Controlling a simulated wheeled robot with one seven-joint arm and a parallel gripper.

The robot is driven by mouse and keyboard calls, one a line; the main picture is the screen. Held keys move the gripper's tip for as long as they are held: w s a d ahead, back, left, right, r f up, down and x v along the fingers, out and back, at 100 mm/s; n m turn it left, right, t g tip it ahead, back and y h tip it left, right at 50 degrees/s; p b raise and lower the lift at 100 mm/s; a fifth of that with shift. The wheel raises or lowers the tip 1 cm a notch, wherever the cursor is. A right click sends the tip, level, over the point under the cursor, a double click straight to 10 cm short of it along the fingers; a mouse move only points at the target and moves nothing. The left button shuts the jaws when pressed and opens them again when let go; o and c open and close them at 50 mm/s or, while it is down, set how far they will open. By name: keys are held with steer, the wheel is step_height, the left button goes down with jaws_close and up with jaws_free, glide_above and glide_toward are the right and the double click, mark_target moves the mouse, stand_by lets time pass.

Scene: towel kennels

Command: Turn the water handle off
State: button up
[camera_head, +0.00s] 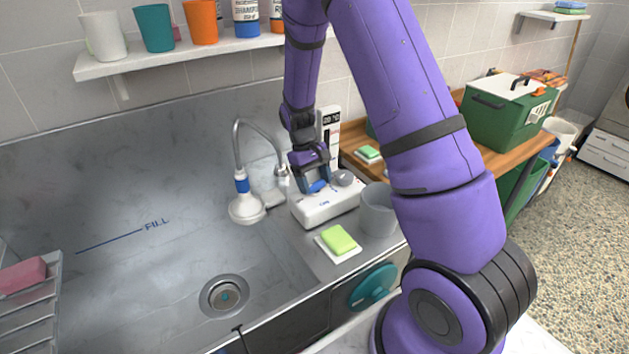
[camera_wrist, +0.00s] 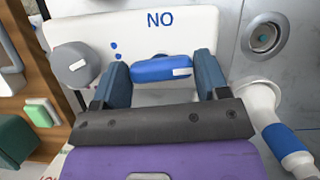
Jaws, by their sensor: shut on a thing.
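The blue water handle (camera_wrist: 162,69) sits on a white control box (camera_head: 325,208) at the back right of the steel sink. It also shows in the head view (camera_head: 317,187), partly covered by my gripper. My gripper (camera_head: 313,182) reaches down over the box. In the wrist view its two fingers (camera_wrist: 162,80) stand at both ends of the handle, shut on it. The handle lies crosswise between them, with a white mark at its right end. Blue letters reading "NO" in this view and small blue dots are printed on the box.
A grey knob (camera_wrist: 75,64) is beside the handle. A white shower head (camera_head: 246,208) on a curved pipe hangs left of the box. A grey cup (camera_head: 378,212) and green soap (camera_head: 339,240) stand close in front. A shelf (camera_head: 180,58) with cups is above.

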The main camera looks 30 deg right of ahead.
steer(key=shift+m, duration=0.6)
steer(key=o, duration=0.9)
steer(key=shift+o, duration=0.2)
steer(key=shift+r, duration=0.1)
steer(key=v, duration=1)
steer(key=shift+d+r, duration=0.25)
steer(key=shift+r, duration=0.05)
steer(key=shift+w, duration=0.15)
